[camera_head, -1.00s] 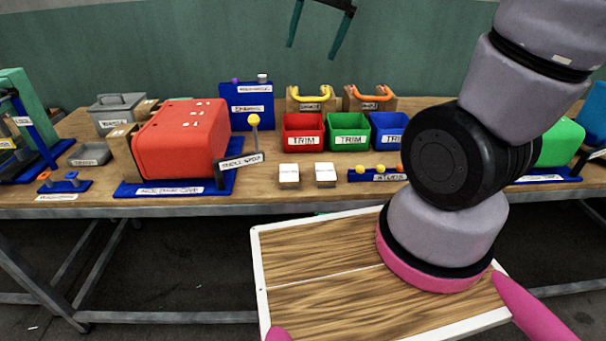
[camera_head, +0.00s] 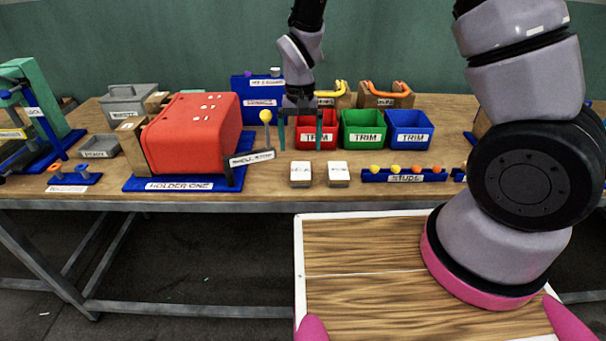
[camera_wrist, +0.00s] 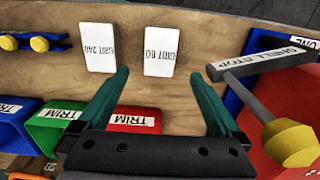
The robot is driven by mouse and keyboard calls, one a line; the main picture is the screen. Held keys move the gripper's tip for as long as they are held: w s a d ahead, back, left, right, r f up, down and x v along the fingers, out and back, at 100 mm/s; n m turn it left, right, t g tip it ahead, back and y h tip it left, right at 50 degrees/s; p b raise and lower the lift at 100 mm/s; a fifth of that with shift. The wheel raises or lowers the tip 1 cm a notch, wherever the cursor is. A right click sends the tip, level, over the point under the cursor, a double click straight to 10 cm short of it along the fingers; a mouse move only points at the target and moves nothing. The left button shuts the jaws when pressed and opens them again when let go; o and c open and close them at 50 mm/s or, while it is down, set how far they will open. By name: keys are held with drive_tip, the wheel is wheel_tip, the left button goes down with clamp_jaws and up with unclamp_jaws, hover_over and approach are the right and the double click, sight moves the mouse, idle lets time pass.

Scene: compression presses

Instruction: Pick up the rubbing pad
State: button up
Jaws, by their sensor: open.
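Two small pads with white label tops sit side by side near the bench's front. The left pad (camera_head: 301,174) reads as grit 80 in the wrist view (camera_wrist: 160,50). The right pad (camera_head: 338,174) reads as grit 240 there (camera_wrist: 99,47). My gripper (camera_head: 301,147) is open and empty, pointing down above the bench, in front of the red trim bin. In the wrist view, the gripper (camera_wrist: 160,75) has its fingertips apart, with the grit 80 pad just beyond the gap. I see no contact with either pad.
The red holder (camera_head: 192,135) and the shell stop lever (camera_head: 252,157) with its yellow knob (camera_head: 265,116) stand left of the pads. Red (camera_head: 310,138), green (camera_head: 363,137) and blue (camera_head: 409,137) trim bins stand behind. A stud rack (camera_head: 404,177) lies to the right.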

sight(301, 170)
drive_tip(key=f, duration=0.7)
drive_tip(key=shift+s+f, duration=0.25)
drive_tip(key=shift+f, duration=0.15)
drive_tip(key=shift+c, duration=0.3)
drive_tip(key=c, duration=1.3)
drive_tip(key=shift+r, duration=5.05)
